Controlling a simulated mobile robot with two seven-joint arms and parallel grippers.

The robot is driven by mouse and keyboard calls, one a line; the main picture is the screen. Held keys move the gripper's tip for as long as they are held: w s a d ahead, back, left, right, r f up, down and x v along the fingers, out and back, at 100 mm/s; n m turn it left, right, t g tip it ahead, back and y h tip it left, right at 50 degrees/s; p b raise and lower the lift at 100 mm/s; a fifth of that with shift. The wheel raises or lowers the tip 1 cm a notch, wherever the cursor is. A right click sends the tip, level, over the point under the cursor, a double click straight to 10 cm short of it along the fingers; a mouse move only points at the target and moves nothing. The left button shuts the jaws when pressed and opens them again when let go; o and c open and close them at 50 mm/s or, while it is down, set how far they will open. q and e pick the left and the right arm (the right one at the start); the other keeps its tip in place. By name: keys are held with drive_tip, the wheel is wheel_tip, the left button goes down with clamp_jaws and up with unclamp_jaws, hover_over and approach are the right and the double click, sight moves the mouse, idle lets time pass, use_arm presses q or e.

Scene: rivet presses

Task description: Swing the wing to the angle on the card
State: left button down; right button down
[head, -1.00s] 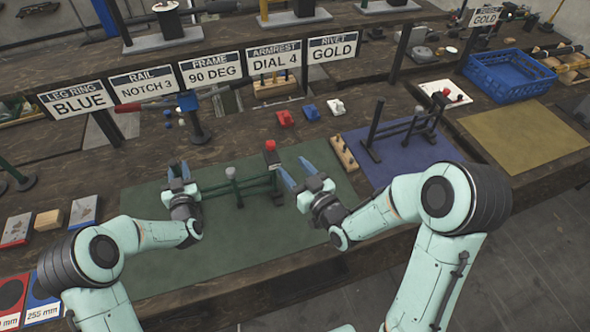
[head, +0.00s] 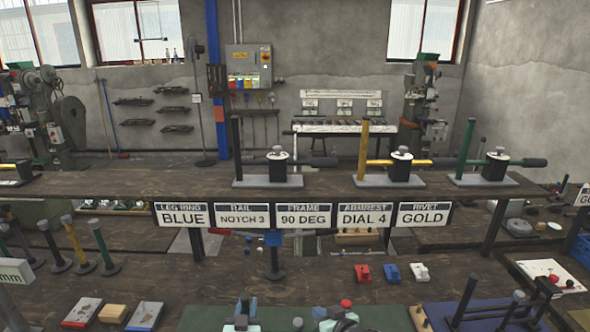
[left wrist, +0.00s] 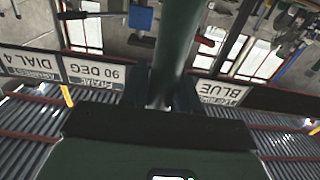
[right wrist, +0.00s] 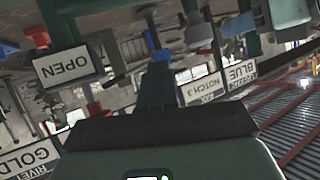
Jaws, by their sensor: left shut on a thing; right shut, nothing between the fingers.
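The card headed FRAME (head: 303,215) reads 90 DEG and hangs in the row at the middle of the head view. My left gripper (head: 241,314) is at the bottom edge of the head view. In the left wrist view it is shut on a dark green tube (left wrist: 178,45), which runs up out of the picture. I cannot tell the tube's angle or whether it is the wing. My right gripper (head: 328,316) is shut and empty, also at the bottom edge. In the right wrist view its blue fingers (right wrist: 156,82) stand together. Most of the green frame is below the head view.
Other cards read BLUE (head: 183,215), NOTCH 3 (head: 241,215), DIAL 4 (head: 364,215) and GOLD (head: 424,215). A blue-topped post (head: 273,255) stands behind my grippers. A dark frame (head: 500,308) stands at right.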

sight(297, 319)
drive_tip(key=w+a+r+m+g+h, duration=0.3)
drive_tip(key=w+a+r+m+h, duration=0.1)
drive_tip(key=a+r+h, duration=0.25)
wheel_tip(297, 319, down, 9)
drive_tip(key=shift+d, duration=0.35)
idle(0.4)
drive_tip(key=shift+s+y, duration=0.15)
drive_tip(key=shift+y, duration=0.1)
idle(1.6)
drive_tip(key=shift+s+a, duration=0.2)
drive_tip(key=shift+s, duration=1.3)
drive_tip(key=shift+s, duration=1.55)
